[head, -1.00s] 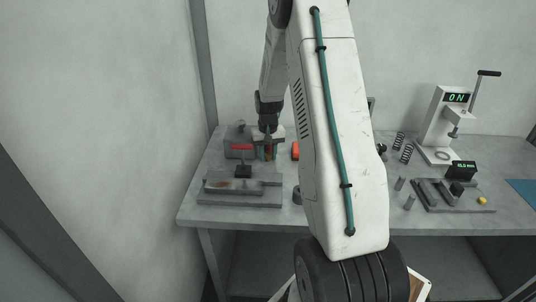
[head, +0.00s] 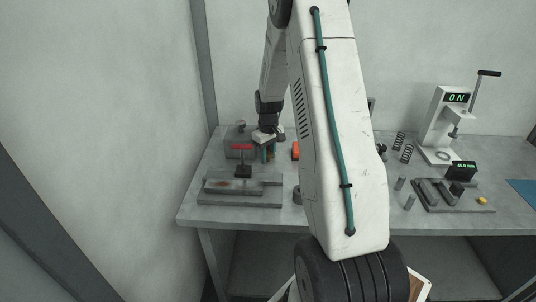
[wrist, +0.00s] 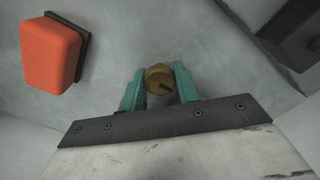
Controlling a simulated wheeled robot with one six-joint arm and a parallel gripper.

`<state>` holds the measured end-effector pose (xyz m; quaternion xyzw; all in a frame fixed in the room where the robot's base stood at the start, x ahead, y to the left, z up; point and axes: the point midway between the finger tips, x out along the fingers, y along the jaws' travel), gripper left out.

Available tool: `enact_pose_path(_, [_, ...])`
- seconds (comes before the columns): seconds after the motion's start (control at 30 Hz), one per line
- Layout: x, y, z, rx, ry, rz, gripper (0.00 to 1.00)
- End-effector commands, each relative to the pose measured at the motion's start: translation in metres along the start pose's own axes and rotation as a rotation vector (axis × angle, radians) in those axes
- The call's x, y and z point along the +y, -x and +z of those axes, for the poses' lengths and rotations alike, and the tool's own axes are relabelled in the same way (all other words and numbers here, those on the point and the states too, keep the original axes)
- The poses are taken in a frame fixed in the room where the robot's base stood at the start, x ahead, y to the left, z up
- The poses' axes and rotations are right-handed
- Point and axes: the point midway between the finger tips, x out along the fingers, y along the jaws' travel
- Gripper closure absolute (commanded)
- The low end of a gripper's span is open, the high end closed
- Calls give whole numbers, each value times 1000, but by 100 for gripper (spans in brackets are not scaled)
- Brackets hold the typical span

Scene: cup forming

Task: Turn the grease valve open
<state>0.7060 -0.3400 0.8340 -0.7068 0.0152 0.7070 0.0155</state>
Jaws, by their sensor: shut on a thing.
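The grease valve (wrist: 160,78) shows in the wrist view as a round brass-coloured knob with a dark mark on its face. My gripper (wrist: 160,86) has its two teal fingers on either side of the knob and is shut on it. In the head view my gripper (head: 268,153) points down at the back left of the bench, just right of a red bar handle. The valve is too small and too covered by the fingers to make out there. How far it is turned cannot be told.
An orange box (wrist: 50,52) lies near the gripper; it also shows in the head view (head: 295,150). A red bar handle (head: 242,147) stands left of the gripper, behind a grey fixture (head: 240,201).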

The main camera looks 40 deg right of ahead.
Motion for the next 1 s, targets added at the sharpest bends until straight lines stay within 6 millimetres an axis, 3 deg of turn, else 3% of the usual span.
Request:
enact_pose_path(0.33, [0, 0, 0, 0, 3, 0, 91])
enact_pose_path(0.37, [0, 0, 0, 0, 3, 0, 60])
enact_pose_path(0.4, [0, 0, 0, 0, 3, 1, 49])
enact_pose_path(0.43, [0, 0, 0, 0, 2, 0, 47])
enact_pose_path(0.77, [0, 5, 0, 1, 2, 1, 47])
enact_pose_path(1.0, [0, 43, -1, 4, 2, 3, 47])
